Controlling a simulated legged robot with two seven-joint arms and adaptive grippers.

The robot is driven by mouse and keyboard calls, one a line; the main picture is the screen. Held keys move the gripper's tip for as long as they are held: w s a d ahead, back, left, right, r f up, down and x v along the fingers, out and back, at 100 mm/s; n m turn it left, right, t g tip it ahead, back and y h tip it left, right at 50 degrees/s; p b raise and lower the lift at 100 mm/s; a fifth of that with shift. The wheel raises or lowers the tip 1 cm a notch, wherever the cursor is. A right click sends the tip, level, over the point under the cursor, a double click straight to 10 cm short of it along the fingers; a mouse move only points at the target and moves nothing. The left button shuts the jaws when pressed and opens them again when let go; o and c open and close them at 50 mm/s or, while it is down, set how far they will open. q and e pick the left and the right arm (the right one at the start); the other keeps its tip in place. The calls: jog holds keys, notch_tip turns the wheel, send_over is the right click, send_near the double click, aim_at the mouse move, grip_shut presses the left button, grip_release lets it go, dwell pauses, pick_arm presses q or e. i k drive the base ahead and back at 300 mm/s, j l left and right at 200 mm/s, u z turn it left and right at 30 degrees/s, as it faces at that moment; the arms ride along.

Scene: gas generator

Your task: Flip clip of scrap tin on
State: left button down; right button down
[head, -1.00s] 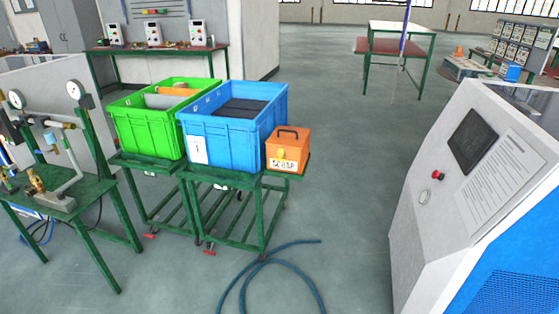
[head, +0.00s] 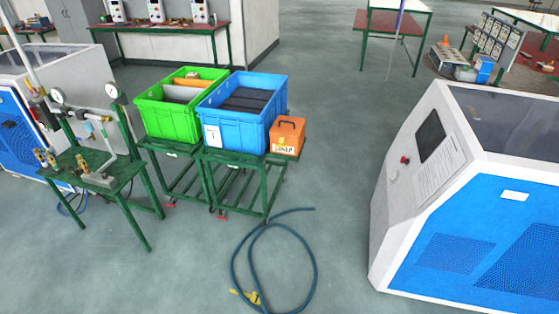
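The scrap tin (head: 287,137) is an orange box with a dark handle on top and a white label with black lettering on its front. It stands upright at the right end of a green cart, beside the blue crate. Its clip is too small to make out clearly; a small yellowish part shows on the front near the label. Neither of my grippers is in the head view.
A blue crate (head: 234,136) and a green crate (head: 167,124) stand on green carts. A green table with gauges (head: 120,178) is at left. A hose (head: 315,262) lies on the floor in front. A white and blue machine (head: 470,210) stands at right.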

aim_at(281, 141)
jog(key=i+l+z, duration=0.1)
jog(key=i+l, duration=0.15)
jog(key=i, duration=0.3)
jog(key=i+l+z, duration=0.1)
jog(key=i+l, duration=0.15)
jog(key=i, duration=0.25)
jog(key=i+l, duration=0.15)
jog(key=i, duration=0.4)
jog(key=i+l+z, duration=0.15)
jog(key=i, duration=0.4)
